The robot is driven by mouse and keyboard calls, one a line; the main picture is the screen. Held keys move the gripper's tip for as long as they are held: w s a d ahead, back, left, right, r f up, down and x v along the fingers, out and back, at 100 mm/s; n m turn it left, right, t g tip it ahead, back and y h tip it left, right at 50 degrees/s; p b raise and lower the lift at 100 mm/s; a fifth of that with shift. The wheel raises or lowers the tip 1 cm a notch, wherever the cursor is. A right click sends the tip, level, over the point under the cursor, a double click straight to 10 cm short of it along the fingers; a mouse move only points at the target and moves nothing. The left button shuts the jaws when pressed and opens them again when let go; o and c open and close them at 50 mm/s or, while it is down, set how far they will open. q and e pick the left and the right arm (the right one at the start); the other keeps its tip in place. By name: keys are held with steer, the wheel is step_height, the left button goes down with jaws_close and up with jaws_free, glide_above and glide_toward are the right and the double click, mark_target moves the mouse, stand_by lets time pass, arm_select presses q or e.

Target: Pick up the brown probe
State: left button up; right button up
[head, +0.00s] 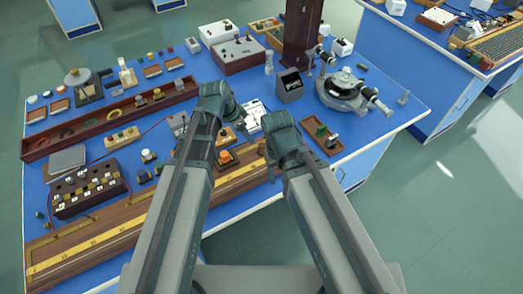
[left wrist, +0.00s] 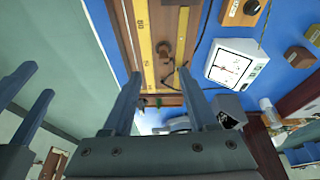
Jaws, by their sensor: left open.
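My left gripper (left wrist: 159,75) is open and empty, its two blue fingers wide apart in the left wrist view. Between and beyond them, a small brown knob-like piece (left wrist: 165,49) stands on a wooden board with yellow scale strips. It may be the brown probe; I cannot tell for sure. A thin dark cable (left wrist: 180,69) lies close to it. My right gripper (left wrist: 37,80) shows at the left of the same view, fingers apart, over the floor side. In the head view both my wrists hang over the bench middle and hide the fingertips and the piece.
The long scaled wooden board (head: 105,235) runs along the bench's front edge. A white meter (left wrist: 236,64) lies beside it. A dark open box (head: 290,85), a round spectrometer (head: 343,90) and a brown post (head: 298,35) stand behind. Several small instruments crowd the left.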

mark_target(261, 145)
arm_select(q)
steer(key=shift+m+h, duration=0.3)
steer(key=shift+m, duration=0.1)
steer(key=b+x, duration=0.2)
steer(key=w+b+x, duration=0.1)
steer(key=b+x, duration=0.4)
steer(key=shift+w+a+f, duration=0.1)
steer(key=shift+w+f, duration=0.2)
steer(key=shift+w, duration=0.05)
steer(key=shift+w+d+f+b, duration=0.1)
steer(key=shift+d+f+b, duration=0.15)
steer(key=shift+b, duration=0.25)
steer(key=shift+f, duration=0.1)
steer(key=b+x, duration=0.2)
steer(key=d+b+x, duration=0.1)
steer(key=b+x, duration=0.1)
steer(key=x, duration=0.1)
steer(key=shift+b, duration=0.3)
steer(key=shift+c, duration=0.3)
jaws_close()
